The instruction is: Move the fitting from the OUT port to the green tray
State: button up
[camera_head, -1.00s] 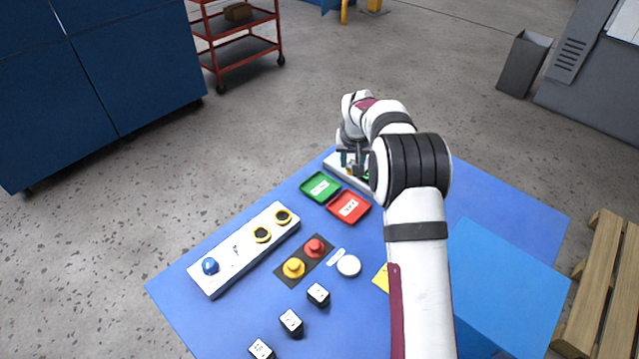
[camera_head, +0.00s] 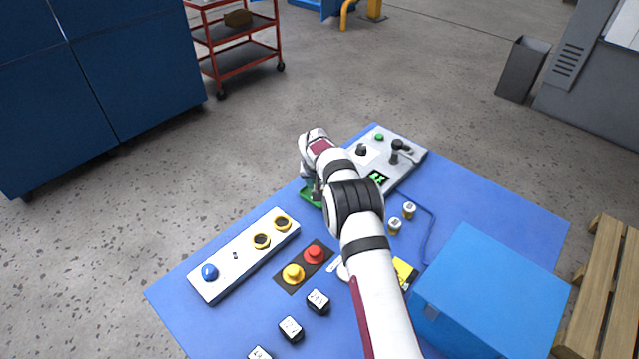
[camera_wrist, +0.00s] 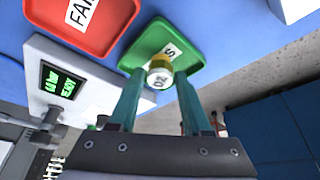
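In the wrist view a small pale cylindrical fitting (camera_wrist: 160,77) with a yellow band and a "02" mark sits between the fingertips of my gripper (camera_wrist: 160,80). The fingers appear closed on its sides. The green tray (camera_wrist: 143,53), with a white label, lies behind and below the fitting. In the head view my gripper (camera_head: 316,188) is over the green tray (camera_head: 308,197), which my arm partly covers. The fitting cannot be made out there. I cannot tell which spot on the white test panel (camera_head: 408,165) is the OUT port.
A red tray (camera_wrist: 112,22) lies beside the green one. The panel has a lit display (camera_head: 377,178) and dark knobs. Two other fittings (camera_head: 409,210) stand right of my arm. A blue box (camera_head: 495,280), buttons (camera_head: 313,253) and black blocks (camera_head: 291,328) occupy the nearer table.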

jog(key=shift+o, duration=1.1)
jog(key=d+v, duration=0.1)
jog(key=v, duration=1.1)
jog(key=s+d+r+m+g, duration=0.1)
jog(key=s+d+r, duration=0.1)
jog(key=s+r, duration=0.7)
jog(key=s+d+m+g+y, duration=0.1)
jog(key=s+m+g+y, duration=0.1)
jog(key=s, duration=3.4)
jog(key=shift+s+f+m+g, duration=0.2)
jog(key=shift+m+g, duration=0.3)
jog(key=shift+g, duration=0.4)
